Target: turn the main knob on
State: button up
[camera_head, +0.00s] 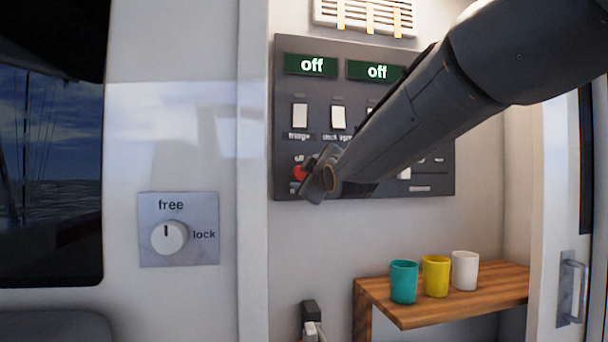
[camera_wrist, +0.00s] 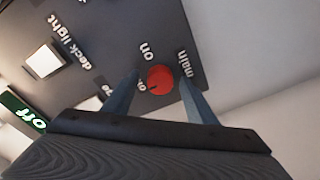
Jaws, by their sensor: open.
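The main knob (camera_wrist: 160,79) is red and round with a dark pointer mark. It sits on the dark switch panel (camera_head: 364,105), beside the labels "main" and "on". In the head view the red knob (camera_head: 299,173) shows at the panel's lower left, partly hidden by my gripper (camera_head: 314,178). In the wrist view the two fingers of my gripper (camera_wrist: 161,92) are open, one on each side of the knob. I cannot tell whether they touch it. The pointer mark is toward the knob's lower left in the wrist view, away from "on".
Two green displays (camera_head: 311,65) read "off". White rocker switches (camera_head: 300,116) are above the knob. A white free/lock knob (camera_head: 169,238) is on the wall at left. A wooden shelf (camera_head: 440,308) with three cups is below right. A socket with a plug (camera_head: 311,320) is below.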

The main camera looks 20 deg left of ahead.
jog(key=shift+c, duration=0.3)
jog(key=c, duration=1)
jog(key=shift+f+m, duration=0.1)
jog(key=shift+m, duration=0.2)
jog(key=m+b, duration=0.2)
jog(key=m, duration=0.1)
jog(key=shift+f+m+b, duration=0.15)
jog(key=shift+m+b, duration=0.15)
jog(key=m+b, duration=0.2)
jog(key=m, duration=0.3)
jog(key=shift+a+f+m+t+b, duration=0.1)
jog(key=shift+a+m+t+b, duration=0.05)
jog(key=shift+m+t+b, duration=0.2)
jog(key=m+b, duration=0.1)
jog(key=m, duration=0.3)
jog(key=shift+s+a+m+t+b, duration=0.15)
jog(key=shift+m+t+b, duration=0.1)
jog(key=shift+m+b, duration=0.15)
jog(key=shift+m+h+b, duration=0.3)
jog(key=shift+m+b, duration=0.15)
jog(key=shift+m, duration=1.5)
